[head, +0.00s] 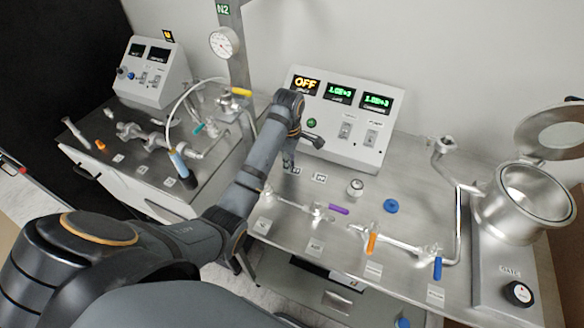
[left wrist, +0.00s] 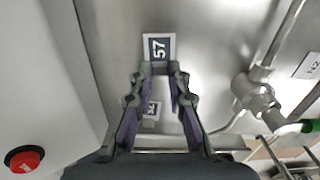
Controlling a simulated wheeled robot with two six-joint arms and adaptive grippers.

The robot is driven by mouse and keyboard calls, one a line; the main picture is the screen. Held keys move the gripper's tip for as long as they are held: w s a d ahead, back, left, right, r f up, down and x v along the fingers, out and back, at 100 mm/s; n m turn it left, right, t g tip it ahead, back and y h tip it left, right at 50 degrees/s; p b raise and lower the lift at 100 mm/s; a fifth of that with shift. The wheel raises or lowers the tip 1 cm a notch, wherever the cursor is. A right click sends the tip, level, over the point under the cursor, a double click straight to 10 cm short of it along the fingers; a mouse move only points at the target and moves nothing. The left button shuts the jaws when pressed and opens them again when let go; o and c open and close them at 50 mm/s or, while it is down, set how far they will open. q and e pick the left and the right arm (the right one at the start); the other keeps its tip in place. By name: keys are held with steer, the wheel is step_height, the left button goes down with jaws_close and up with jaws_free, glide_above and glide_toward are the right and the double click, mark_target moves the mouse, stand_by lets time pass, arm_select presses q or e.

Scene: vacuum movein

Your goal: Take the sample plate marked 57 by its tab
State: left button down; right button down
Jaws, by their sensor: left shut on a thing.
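The sample plate marked 57 (left wrist: 158,48) is a small dark plate with a pale edge and white digits, seen in the left wrist view at the top centre. My left gripper (left wrist: 160,71) has its fingertips together at the plate's near edge, shut on it. The tab itself is hidden between the fingertips. In the head view my left gripper (head: 289,160) reaches down to the steel bench top in front of the control box, and the plate is mostly hidden there. My right gripper is in neither view.
A small label (left wrist: 153,109) lies between the finger links. The control box (head: 344,120) reading OFF stands behind the gripper. A steel vessel (head: 535,195) stands at the right.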

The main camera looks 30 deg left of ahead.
arm_select(q)
step_height(320, 180, up, 4)
steer(key=p, duration=0.4)
steer(key=shift+s+r+p, duration=0.1)
steer(key=shift+r+p, duration=0.15)
steer(key=shift+p, duration=0.1)
steer(key=s+d+r+p, duration=0.2)
steer(key=s+r+p, duration=0.2)
steer(key=s+p, duration=0.2)
steer(key=s+d+r+p, duration=0.3)
steer(key=s+r+p, duration=0.1)
steer(key=s+p, duration=0.2)
steer(key=shift+s+r, duration=0.15)
steer(key=shift+s, duration=0.35)
